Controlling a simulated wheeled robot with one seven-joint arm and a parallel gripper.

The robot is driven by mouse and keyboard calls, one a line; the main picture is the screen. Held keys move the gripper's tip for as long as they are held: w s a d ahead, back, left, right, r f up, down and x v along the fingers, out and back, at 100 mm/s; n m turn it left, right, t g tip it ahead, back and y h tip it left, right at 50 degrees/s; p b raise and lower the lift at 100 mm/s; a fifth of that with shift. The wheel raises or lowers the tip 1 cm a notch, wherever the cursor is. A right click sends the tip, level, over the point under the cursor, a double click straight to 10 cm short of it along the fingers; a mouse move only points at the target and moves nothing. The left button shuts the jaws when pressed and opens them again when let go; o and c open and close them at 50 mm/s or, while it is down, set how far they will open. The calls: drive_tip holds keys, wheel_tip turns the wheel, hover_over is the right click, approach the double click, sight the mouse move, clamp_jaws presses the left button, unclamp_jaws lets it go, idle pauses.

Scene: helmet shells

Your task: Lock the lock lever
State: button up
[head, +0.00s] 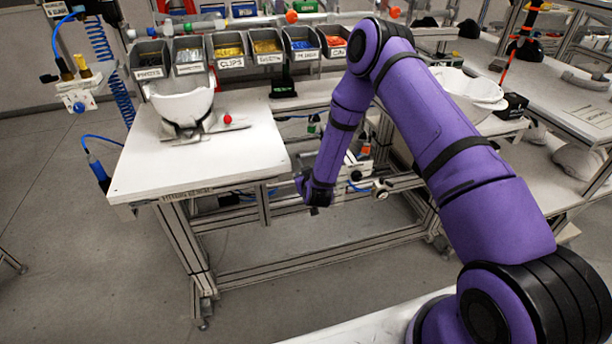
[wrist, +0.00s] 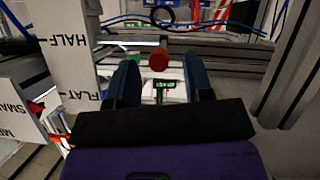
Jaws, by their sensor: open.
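A red ball knob (head: 228,118), seemingly the end of the lock lever, stands on the fixture plate (head: 205,131) on the white table. The lever's shaft is too small to make out. My gripper (head: 316,203) hangs beside the table's right end, below the tabletop and well apart from the knob. In the wrist view its two dark fingers (wrist: 161,78) are spread with nothing held. A red round-ended object (wrist: 158,59) shows beyond them; I cannot tell whether it is the knob.
The white tabletop (head: 150,170) is clear in front of the fixture. Labelled bins (head: 230,50) line its back. A metal frame with hoses (head: 345,190) lies around my gripper. More white shells (head: 465,88) lie on the right bench. White labelled panels (wrist: 62,50) show left in the wrist view.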

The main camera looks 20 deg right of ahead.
drive_tip(key=v, duration=0.9)
drive_tip(key=shift+s, duration=0.3)
drive_tip(key=shift+r, duration=0.2)
